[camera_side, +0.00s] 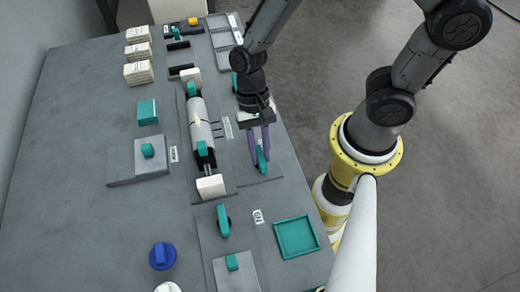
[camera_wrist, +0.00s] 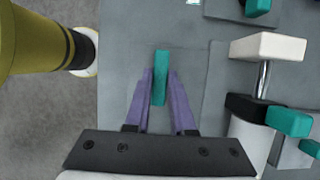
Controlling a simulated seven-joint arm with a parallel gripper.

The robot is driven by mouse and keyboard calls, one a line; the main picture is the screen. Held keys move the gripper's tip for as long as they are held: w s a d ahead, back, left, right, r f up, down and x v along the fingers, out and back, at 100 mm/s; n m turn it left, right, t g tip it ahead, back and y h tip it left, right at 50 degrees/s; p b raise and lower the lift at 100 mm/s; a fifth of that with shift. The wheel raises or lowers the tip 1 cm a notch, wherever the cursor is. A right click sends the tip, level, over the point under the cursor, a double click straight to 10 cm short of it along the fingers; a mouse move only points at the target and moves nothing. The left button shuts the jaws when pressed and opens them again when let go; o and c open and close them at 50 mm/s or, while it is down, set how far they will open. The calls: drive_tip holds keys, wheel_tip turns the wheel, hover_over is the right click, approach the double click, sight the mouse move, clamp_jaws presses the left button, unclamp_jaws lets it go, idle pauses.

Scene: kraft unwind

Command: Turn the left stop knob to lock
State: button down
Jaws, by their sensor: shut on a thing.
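A teal knob (camera_side: 262,162) with a long narrow handle stands on a grey plate at the table's right side. In the wrist view the knob (camera_wrist: 160,62) points nearly straight up the picture. My gripper (camera_side: 259,148) has its purple fingers on both sides of the handle, shut on it; this also shows in the wrist view (camera_wrist: 160,90). The knob's base is partly hidden by the fingers. A second teal knob (camera_side: 223,220) stands nearer the camera. Another teal piece (camera_side: 234,82) shows behind my wrist. No lock marking is readable.
A white roller (camera_side: 199,122) with teal clamps and a white end block (camera_side: 211,186) lies left of my gripper. The table's left front is clear.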

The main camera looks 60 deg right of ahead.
drive_tip(key=n+h, duration=0.1)
drive_tip(key=n, duration=0.3)
drive_tip(key=shift+a+g, duration=0.1)
drive_tip(key=shift+g, duration=0.3)
drive_tip(key=n+h, duration=0.1)
drive_tip(key=n, duration=0.1)
drive_tip(key=n+h, duration=0.1)
drive_tip(key=n, duration=0.1)
drive_tip(key=shift+w+a+n+g, duration=0.1)
drive_tip(key=shift+n+g, duration=0.2)
drive_tip(key=n+h, duration=0.1)
drive_tip(key=n, duration=0.3)
drive_tip(key=shift+a+h, duration=0.15)
drive_tip(key=shift+h, duration=0.25)
drive_tip(key=n+t+h, duration=0.1)
drive_tip(key=n, duration=0.3)
drive_tip(key=shift+n, duration=0.4)
drive_tip(key=c, duration=0.8)
unclamp_jaws()
drive_tip(key=shift+o, duration=0.2)
